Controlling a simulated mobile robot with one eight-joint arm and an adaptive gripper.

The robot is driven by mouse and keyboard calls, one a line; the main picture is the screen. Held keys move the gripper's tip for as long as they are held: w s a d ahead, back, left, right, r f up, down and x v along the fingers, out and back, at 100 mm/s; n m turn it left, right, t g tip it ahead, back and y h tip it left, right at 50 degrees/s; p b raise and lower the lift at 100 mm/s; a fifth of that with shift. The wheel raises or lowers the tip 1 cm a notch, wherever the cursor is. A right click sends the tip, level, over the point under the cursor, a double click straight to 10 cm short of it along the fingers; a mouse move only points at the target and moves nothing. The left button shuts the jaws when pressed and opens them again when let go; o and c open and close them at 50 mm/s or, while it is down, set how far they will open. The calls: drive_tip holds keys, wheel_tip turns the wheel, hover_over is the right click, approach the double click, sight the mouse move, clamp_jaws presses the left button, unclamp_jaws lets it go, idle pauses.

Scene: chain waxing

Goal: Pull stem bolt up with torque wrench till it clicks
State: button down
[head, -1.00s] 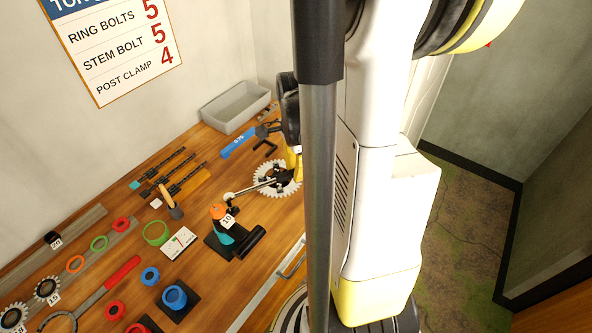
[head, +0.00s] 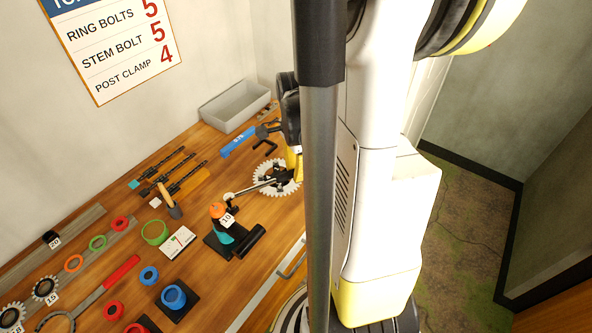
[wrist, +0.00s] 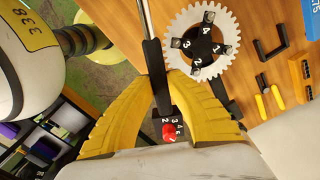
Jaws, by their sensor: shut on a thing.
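My gripper (wrist: 158,95) has its yellow fingers shut on the torque wrench (wrist: 150,60). The wrench's black grip lies between them, and its silver shaft runs out of the top of the wrist view. A red knob and a small number scale show below the fingertips. In the head view the wrench's shaft (head: 256,187) points left from my gripper, partly hidden by my arm, toward a black stand (head: 243,245) with an orange top, a teal part and a "10" tag. I cannot make out the stem bolt or whether the wrench is seated on it.
A white toothed chainring (wrist: 178,58) with numbered bolts lies beside the wrench. Hex keys (wrist: 270,50), pliers (wrist: 268,97) and a blue tool (head: 238,143) lie near it. A grey bin (head: 236,106) stands behind. A torque sign (head: 120,50) on the wall lists "STEM BOLT 5".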

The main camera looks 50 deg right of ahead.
drive_tip(key=shift+f+b, duration=0.65)
drive_tip(key=shift+f, duration=0.15)
idle(0.5)
drive_tip(key=shift+s+a+m, duration=0.35)
drive_tip(key=shift+s+m, duration=0.1)
drive_tip(key=shift+s, duration=0.2)
drive_tip(key=shift+s+a+m, duration=0.3)
drive_tip(key=shift+s+m, duration=0.15)
drive_tip(key=shift+s, duration=0.15)
drive_tip(key=shift+s+a+m, duration=0.8)
drive_tip(key=shift+s, duration=0.3)
drive_tip(key=shift+s+a+m, duration=0.9)
drive_tip(key=shift+s+a, duration=0.1)
